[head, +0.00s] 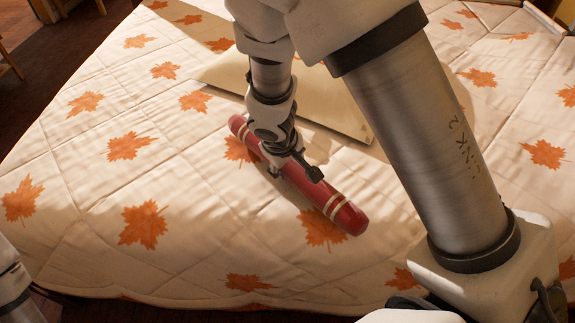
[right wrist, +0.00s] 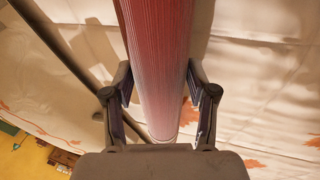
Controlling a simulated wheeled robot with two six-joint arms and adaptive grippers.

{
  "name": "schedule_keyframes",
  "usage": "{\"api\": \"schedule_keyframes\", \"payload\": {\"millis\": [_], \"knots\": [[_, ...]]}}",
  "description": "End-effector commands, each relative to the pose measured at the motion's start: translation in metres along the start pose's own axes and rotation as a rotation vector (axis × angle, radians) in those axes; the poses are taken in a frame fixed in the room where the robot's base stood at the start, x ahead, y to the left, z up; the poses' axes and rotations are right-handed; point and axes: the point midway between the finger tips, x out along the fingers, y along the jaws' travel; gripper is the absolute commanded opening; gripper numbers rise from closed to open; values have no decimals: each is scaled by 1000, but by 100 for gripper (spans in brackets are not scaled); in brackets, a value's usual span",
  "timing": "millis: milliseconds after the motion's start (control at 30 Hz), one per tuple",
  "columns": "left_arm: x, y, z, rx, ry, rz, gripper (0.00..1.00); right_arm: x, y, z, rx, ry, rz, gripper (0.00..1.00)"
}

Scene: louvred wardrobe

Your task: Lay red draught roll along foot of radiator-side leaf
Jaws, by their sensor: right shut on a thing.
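The red draught roll (head: 340,207) is a long red cylinder with pale bands near its end. It lies slantwise over the quilted bed in the head view. My right gripper (head: 290,166) is shut on the roll near its middle. In the right wrist view, the roll (right wrist: 158,65) runs lengthwise between the two fingers of the right gripper (right wrist: 160,100). I cannot tell whether the roll touches the quilt or is just above it. My left gripper is out of view. No wardrobe leaf or radiator is recognisable in these views.
The bed's white quilt (head: 185,225) with orange maple leaves fills most of the head view. A flat beige object (head: 338,112) lies on it behind the roll. Dark floor (head: 30,70) and wooden furniture legs show at the upper left.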

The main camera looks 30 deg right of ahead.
Motion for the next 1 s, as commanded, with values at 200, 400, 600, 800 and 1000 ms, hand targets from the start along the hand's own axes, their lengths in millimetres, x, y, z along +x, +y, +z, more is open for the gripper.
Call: {"api": "schedule_keyframes", "payload": {"millis": [200,400,600,800,1000], "knots": [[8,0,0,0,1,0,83,7,-2,2,2,3,0,0],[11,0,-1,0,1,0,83,9,-3,3,2,2,0,64],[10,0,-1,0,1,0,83,9,-3,3,1,2,0,82],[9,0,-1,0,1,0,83,7,-2,3,1,2,0,82],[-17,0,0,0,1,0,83,-17,6,-4,1,3,0,82]]}}
